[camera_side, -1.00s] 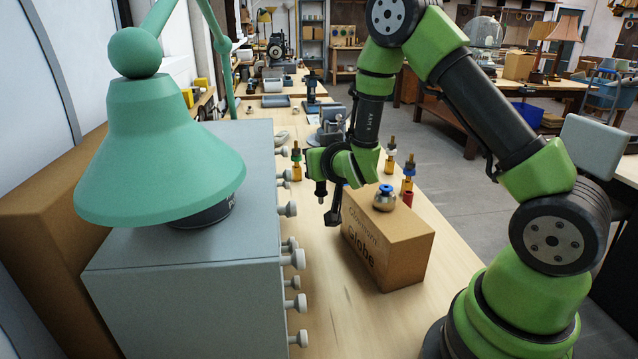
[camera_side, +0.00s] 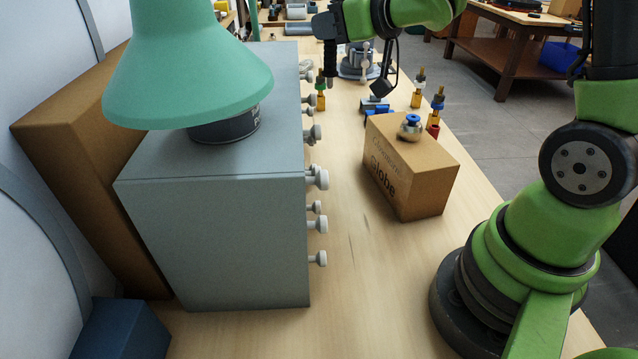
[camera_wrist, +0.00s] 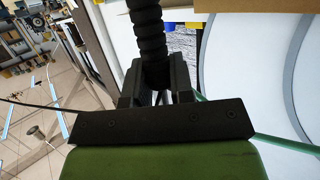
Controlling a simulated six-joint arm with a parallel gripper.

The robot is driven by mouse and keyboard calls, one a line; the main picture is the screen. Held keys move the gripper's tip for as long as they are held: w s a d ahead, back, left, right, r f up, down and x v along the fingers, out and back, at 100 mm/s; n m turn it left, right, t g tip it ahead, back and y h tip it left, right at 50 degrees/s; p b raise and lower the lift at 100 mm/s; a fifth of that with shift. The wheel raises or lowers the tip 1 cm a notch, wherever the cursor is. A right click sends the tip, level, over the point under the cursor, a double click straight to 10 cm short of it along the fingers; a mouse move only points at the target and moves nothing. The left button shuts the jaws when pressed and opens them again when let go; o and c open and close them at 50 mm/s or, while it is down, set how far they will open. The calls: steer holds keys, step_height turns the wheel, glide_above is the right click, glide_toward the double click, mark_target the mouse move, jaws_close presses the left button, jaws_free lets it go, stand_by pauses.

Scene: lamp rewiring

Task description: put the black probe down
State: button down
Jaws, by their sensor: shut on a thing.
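The black probe, a ribbed dark rod (camera_side: 331,62), hangs upright below my gripper (camera_side: 328,28) at the top of the side view. It also shows in the wrist view (camera_wrist: 148,35), where the jaws of my gripper (camera_wrist: 156,75) are shut on it. In the side view the probe is past the far end of the grey cabinet and left of the grey vise. Its lower end looks to be near the bench, but I cannot tell whether it touches.
The grey cabinet (camera_side: 215,230) with white knobs stands left, under a green lamp shade (camera_side: 185,70). A cardboard box (camera_side: 410,175) bears a blue-topped metal piece (camera_side: 410,126). A vise (camera_side: 358,62), blue part (camera_side: 376,109) and several small connectors (camera_side: 437,108) stand beyond. Bare bench (camera_side: 365,265) lies in front.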

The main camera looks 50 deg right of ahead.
mark_target(329, 43)
steer(key=s+n+y, duration=0.1)
steer(key=s, duration=0.1)
steer(key=s+f+n+y, duration=0.1)
steer(key=s+y, duration=0.1)
steer(key=shift+s+d+f+n, duration=0.1)
steer(key=shift+s+f+n, duration=0.05)
steer(key=shift+s+n, duration=0.2)
steer(key=w+d+f+m+g+h, duration=0.2)
steer(key=w+d+f+m+h, duration=0.5)
steer(key=w+d+m+h, duration=0.4)
step_height(329, 43, down, 10)
steer(key=a+n, duration=0.1)
steer(key=shift+s+r+h, duration=0.15)
steer(key=shift+r+h, duration=0.05)
steer(key=shift+h, duration=0.1)
steer(key=shift+a, duration=0.1)
